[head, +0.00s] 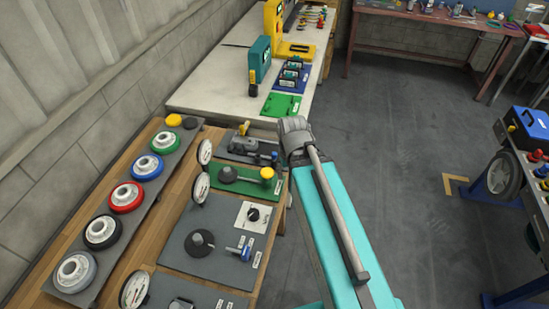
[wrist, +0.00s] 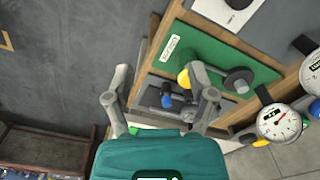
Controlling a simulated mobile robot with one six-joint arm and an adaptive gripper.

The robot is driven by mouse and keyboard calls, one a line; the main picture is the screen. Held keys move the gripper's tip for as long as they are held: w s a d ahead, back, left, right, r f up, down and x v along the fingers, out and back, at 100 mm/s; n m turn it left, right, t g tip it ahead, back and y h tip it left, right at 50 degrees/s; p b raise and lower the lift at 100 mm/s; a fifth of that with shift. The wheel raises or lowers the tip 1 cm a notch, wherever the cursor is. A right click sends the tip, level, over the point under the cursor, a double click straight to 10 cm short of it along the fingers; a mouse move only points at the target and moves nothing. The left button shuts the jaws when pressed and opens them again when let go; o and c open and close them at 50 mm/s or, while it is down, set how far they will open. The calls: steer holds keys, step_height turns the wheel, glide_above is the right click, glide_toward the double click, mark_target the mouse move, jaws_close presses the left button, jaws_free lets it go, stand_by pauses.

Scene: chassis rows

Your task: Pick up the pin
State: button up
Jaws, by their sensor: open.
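Several pin-like parts with knobs are in view, and I cannot tell which one the task means. A yellow-knobbed pin (head: 267,173) lies on a green plate (head: 222,186); its knob also shows in the wrist view (wrist: 184,78), partly behind the right finger. A blue-knobbed part (wrist: 166,100) sits on a dark grey plate beyond it. Another blue-knobbed pin (head: 243,252) lies on the nearer grey plate (head: 190,262). My gripper (wrist: 160,101) is open and empty, its fingers spread on either side of the blue-knobbed part in the picture, apparently above it.
Dial gauges (head: 135,290) stand along the wooden bench. A grey rail (head: 62,252) with coloured wheels lies at the left. A white table (head: 215,90) with a green plate and blue rack stands beyond.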

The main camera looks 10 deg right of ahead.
steer(key=w, duration=0.1)
step_height(320, 180, up, 2)
steer(key=n+p, duration=0.2)
steer(key=n, duration=1.4)
glide_above(274, 153)
steer(key=shift+s+d+r, duration=0.1)
step_height(274, 153, down, 9)
steer(key=b, duration=0.8)
steer(key=shift+r, duration=0.15)
steer(key=shift+b, duration=0.35)
steer(key=shift+f+b, duration=2.45)
steer(key=shift+f, duration=0.15)
jaws_close()
